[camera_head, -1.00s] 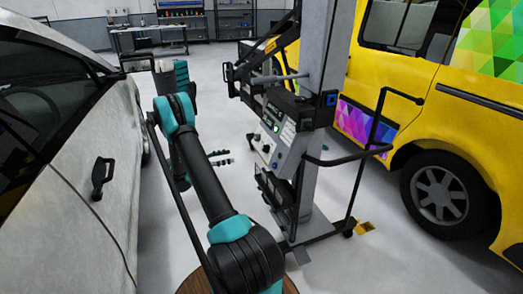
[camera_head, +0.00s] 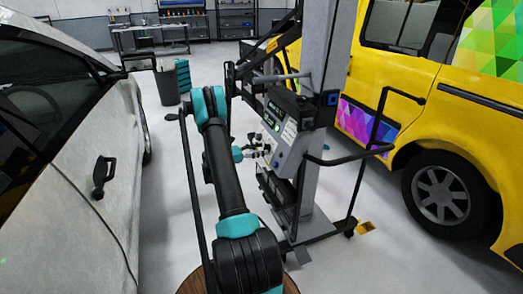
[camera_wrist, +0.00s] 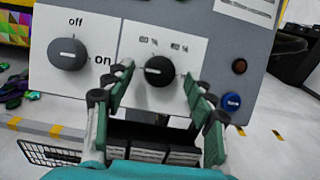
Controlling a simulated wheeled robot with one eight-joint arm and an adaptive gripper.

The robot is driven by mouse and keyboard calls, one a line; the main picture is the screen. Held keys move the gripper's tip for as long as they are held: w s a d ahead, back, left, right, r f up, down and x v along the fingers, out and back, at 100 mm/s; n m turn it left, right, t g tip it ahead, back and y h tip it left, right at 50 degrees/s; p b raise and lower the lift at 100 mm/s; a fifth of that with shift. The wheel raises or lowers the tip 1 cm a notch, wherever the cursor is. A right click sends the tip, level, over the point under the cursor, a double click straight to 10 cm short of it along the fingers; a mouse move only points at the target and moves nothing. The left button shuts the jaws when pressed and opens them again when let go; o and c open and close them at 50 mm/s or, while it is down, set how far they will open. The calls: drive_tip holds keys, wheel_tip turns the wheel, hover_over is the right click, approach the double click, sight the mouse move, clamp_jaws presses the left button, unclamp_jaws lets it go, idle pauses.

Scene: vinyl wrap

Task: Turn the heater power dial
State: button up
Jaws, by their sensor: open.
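The heater control panel (camera_head: 287,133) is a light grey box on the upright stand, and it fills much of the wrist view (camera_wrist: 215,50). A round black dial (camera_wrist: 158,71) with small percent marks above it sits on a white label. To its left is a grey knob (camera_wrist: 68,54) marked "off" and "on". My gripper (camera_wrist: 157,78) is open, with one green-padded finger on each side of the black dial. Contact with the dial cannot be told. In the head view, my gripper (camera_head: 259,151) is close to the panel's left side.
A blue button (camera_wrist: 231,102) and a brown round lamp or button (camera_wrist: 239,66) sit right of the dial. A grey car (camera_head: 75,170) stands at left and a yellow van (camera_head: 425,115) at right. A dark bin (camera_head: 167,84) stands behind my arm.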

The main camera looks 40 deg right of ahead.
drive_tip(key=shift+s+d, duration=0.1)
drive_tip(key=shift+d, duration=0.4)
drive_tip(key=c, duration=1.1)
drive_tip(key=shift+c, duration=0.2)
drive_tip(key=shift+m, duration=0.4)
drive_tip(key=m+g+y, duration=0.1)
drive_tip(key=m, duration=0.3)
drive_tip(key=m+g+y, duration=0.1)
drive_tip(key=m, duration=0.4)
drive_tip(key=m+g+y, duration=0.1)
drive_tip(key=m+g, duration=0.1)
drive_tip(key=m, duration=0.2)
drive_tip(key=shift+w+d+r+y, duration=0.15)
drive_tip(key=shift+w+y, duration=0.1)
drive_tip(key=shift+y, duration=0.15)
drive_tip(key=shift+m, duration=0.4)
